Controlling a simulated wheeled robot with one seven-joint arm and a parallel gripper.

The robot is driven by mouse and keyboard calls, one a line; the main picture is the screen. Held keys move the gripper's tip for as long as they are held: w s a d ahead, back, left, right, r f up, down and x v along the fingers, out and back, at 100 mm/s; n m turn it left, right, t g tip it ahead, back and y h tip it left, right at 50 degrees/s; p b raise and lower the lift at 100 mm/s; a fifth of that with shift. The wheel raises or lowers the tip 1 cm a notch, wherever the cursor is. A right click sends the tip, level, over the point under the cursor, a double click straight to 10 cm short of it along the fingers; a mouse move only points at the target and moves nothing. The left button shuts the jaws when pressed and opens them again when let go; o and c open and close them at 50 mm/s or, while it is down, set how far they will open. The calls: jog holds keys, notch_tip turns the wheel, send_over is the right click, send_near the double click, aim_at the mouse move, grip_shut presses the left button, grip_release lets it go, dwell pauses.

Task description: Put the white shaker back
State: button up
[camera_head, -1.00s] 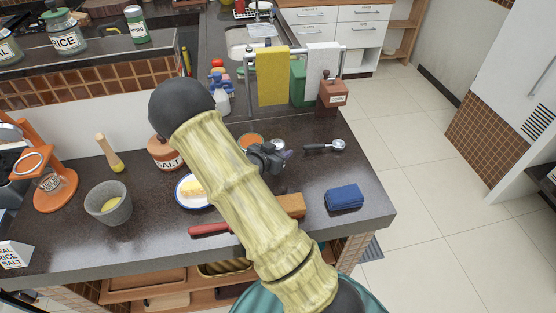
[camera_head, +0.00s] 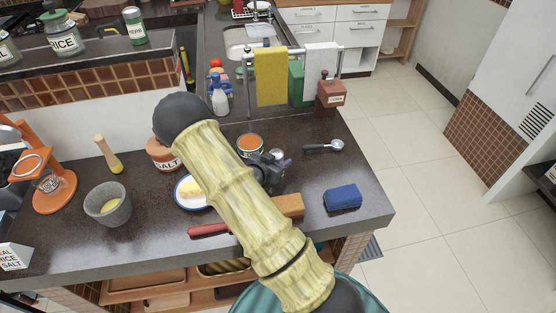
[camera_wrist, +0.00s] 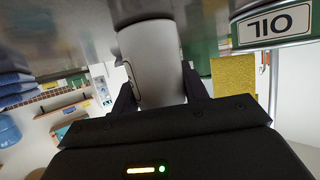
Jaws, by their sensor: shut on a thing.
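The shaker is mostly hidden there behind the gripper and arm.
The orange-topped tin (camera_head: 250,146), salt jar (camera_head: 163,156) and butter plate (camera_head: 184,197) are left of my gripper. A metal scoop (camera_head: 325,146) and blue cloth (camera_head: 342,197) are right. An oil container (camera_wrist: 266,25) is close in the wrist view. Counter between scoop and cloth is clear.

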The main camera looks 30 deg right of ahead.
jog(key=o, duration=1.1)
jog(key=shift+c, duration=0.2)
jog(key=b+v, duration=0.1)
jog(key=v, duration=1.1)
